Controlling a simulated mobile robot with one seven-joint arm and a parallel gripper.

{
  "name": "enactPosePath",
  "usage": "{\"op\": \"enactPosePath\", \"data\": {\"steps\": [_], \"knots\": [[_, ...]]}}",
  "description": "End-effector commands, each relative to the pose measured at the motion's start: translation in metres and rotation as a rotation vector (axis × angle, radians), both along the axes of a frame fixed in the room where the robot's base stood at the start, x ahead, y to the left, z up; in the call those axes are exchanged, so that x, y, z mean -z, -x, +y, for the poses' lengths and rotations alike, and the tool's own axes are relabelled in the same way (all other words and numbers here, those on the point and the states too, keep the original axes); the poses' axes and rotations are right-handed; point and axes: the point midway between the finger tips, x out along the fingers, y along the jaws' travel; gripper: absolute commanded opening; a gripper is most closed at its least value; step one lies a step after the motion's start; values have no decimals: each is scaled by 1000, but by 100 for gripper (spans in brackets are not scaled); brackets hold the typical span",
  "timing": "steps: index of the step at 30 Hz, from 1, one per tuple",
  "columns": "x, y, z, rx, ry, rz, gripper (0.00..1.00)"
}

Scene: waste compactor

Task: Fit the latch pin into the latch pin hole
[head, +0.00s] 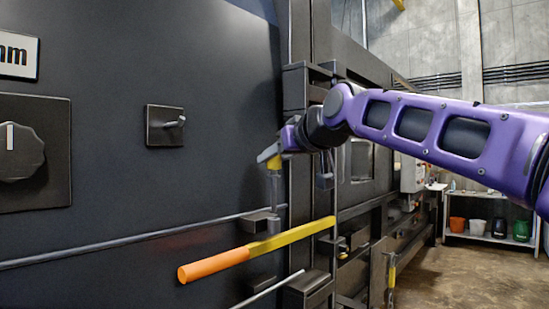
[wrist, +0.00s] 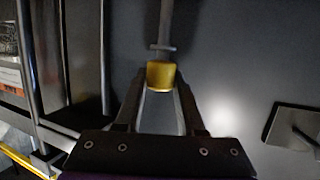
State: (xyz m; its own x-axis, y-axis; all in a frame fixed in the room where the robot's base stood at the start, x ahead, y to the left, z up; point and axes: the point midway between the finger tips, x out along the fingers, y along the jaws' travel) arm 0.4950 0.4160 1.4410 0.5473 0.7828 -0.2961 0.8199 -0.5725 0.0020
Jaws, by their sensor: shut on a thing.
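The latch pin (head: 274,188) is a grey metal rod with a yellow head, roughly upright below my gripper (head: 270,157) in the head view. In the wrist view, my gripper (wrist: 160,80) is shut on the yellow head of the pin (wrist: 160,76), and the grey shaft runs away from the fingers. The pin's lower end is at a small dark bracket (head: 254,222) on the machine front, just above the yellow bar. The latch pin hole itself is not visible, and I cannot tell whether the tip is in it.
A yellow bar with an orange handle (head: 214,264) slants across the dark panel below the pin. A small lever plate (head: 165,126) and a large knob (head: 20,152) are on the panel at left. Vertical frame posts (head: 298,190) stand close to the right of the pin.

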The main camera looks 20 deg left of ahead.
Motion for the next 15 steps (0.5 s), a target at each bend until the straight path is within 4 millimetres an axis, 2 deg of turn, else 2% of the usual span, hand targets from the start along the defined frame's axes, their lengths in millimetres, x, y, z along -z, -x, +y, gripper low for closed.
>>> {"op": "enactPosePath", "data": {"steps": [15], "knots": [[5, 0, 0, 0, -1, -1, 0]]}}
